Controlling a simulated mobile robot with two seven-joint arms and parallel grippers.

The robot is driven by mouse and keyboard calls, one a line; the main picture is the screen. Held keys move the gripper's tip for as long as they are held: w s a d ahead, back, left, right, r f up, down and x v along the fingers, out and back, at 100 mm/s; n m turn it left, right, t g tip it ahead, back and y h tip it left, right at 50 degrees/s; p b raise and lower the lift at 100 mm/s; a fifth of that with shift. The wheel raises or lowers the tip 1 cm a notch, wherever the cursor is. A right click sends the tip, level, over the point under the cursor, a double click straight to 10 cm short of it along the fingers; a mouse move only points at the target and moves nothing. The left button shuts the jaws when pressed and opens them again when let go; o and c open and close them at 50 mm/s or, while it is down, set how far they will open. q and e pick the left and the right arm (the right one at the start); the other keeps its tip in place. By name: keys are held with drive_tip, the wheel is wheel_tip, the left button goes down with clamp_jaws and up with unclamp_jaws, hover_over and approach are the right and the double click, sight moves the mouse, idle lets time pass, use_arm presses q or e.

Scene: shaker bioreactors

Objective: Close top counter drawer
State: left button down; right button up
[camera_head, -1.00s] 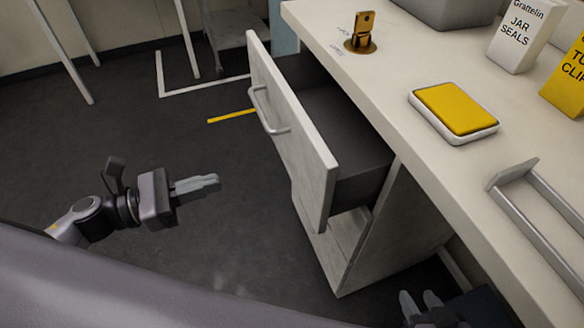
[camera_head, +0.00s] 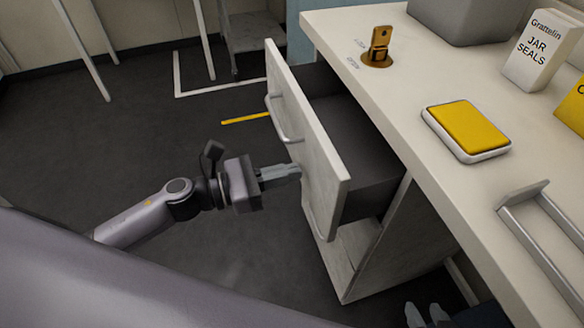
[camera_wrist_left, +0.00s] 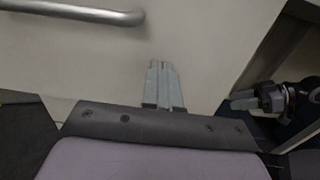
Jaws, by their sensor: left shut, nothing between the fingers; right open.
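The top counter drawer (camera_head: 318,150) stands pulled out from under the counter, its dark inside showing. Its bar handle (camera_head: 280,118) is on the front face, and it also shows at the upper left of the left wrist view (camera_wrist_left: 85,14). My left gripper (camera_head: 298,173) is shut and empty. Its fingertips are at the drawer front, below and to the near side of the handle; I cannot tell whether they touch. In the left wrist view the fingers (camera_wrist_left: 162,68) point at the pale front panel. My right gripper (camera_head: 428,312) is open at the bottom edge, partly cut off.
The white counter top (camera_head: 400,90) holds a yellow-topped device (camera_head: 466,128), a brass fitting (camera_head: 378,50), a jar seals box (camera_head: 542,50), a grey bin (camera_head: 465,18) and a metal handle frame (camera_head: 540,230). Open dark floor lies left of the drawer.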

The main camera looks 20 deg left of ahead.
use_arm(q)
drive_tip(key=shift+w+d, duration=0.4)
drive_tip(key=shift+d, duration=0.15)
drive_tip(key=b+x, duration=0.1)
drive_tip(key=x, duration=0.9)
drive_tip(key=shift+w+d, duration=0.45)
drive_tip(key=shift+d, duration=0.15)
drive_tip(key=shift+r, duration=0.15)
drive_tip(key=shift+b, duration=0.3)
